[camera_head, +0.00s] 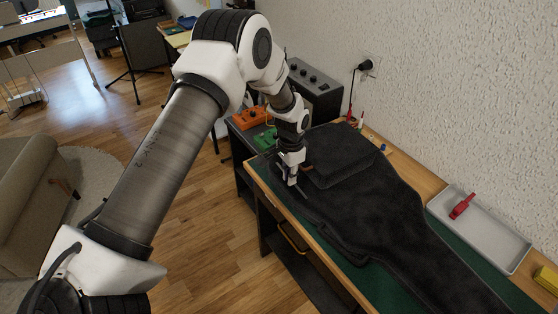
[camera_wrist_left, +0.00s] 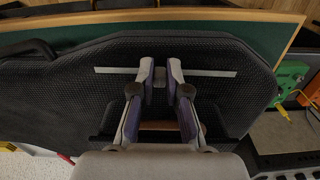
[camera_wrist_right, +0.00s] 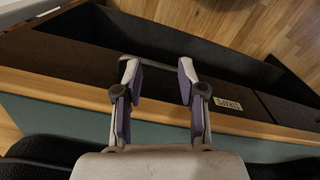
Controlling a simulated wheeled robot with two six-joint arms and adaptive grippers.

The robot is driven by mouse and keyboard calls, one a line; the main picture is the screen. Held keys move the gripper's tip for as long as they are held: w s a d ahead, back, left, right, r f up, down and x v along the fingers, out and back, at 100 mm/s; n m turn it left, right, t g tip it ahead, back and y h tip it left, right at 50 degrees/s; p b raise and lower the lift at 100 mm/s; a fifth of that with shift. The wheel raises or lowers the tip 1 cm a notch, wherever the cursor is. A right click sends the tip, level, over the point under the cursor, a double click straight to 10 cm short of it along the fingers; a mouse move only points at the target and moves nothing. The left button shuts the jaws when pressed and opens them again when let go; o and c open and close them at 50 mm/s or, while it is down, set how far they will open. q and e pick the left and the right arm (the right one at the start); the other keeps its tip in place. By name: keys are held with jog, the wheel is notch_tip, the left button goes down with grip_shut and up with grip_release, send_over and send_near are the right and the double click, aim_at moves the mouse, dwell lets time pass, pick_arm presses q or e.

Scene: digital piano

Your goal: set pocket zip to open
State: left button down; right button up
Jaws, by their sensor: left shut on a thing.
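A black soft bag (camera_head: 400,225) lies on the workbench, with a raised pocket (camera_head: 345,152) on its top. In the left wrist view the bag (camera_wrist_left: 60,100) shows a pale zip strip (camera_wrist_left: 213,73) running crosswise on both sides of my fingers. My left gripper (camera_head: 291,182) points down at the bag's near-left end. In its wrist view the left gripper (camera_wrist_left: 160,75) is shut on a small dark piece in line with the strip, seemingly the zip pull (camera_wrist_left: 159,78). The fingers hide part of the strip. My right gripper (camera_wrist_right: 158,75) is open and empty over the bench's front edge.
The workbench has a green mat (camera_head: 266,178) and a wooden edge. A grey tray (camera_head: 480,228) with a red tool (camera_head: 462,206) lies at right, near a yellow block (camera_head: 546,279). Orange (camera_head: 250,117) and green (camera_head: 265,139) boxes and a dark amplifier-like unit (camera_head: 315,88) stand beyond the bag.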

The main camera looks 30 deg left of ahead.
aim_at(303, 199)
pick_arm(q)
jog(key=s+d, duration=0.1)
jog(key=d, duration=0.3)
jog(key=s+d, duration=0.1)
jog(key=shift+s+d, duration=0.35)
jog(key=shift+d, duration=0.05)
jog(key=shift+s+d+f+p, duration=0.1)
jog(key=shift+d+p, duration=0.15)
jog(key=shift+p, duration=0.05)
jog(key=shift+f, duration=0.1)
jog(key=shift+s, duration=0.1)
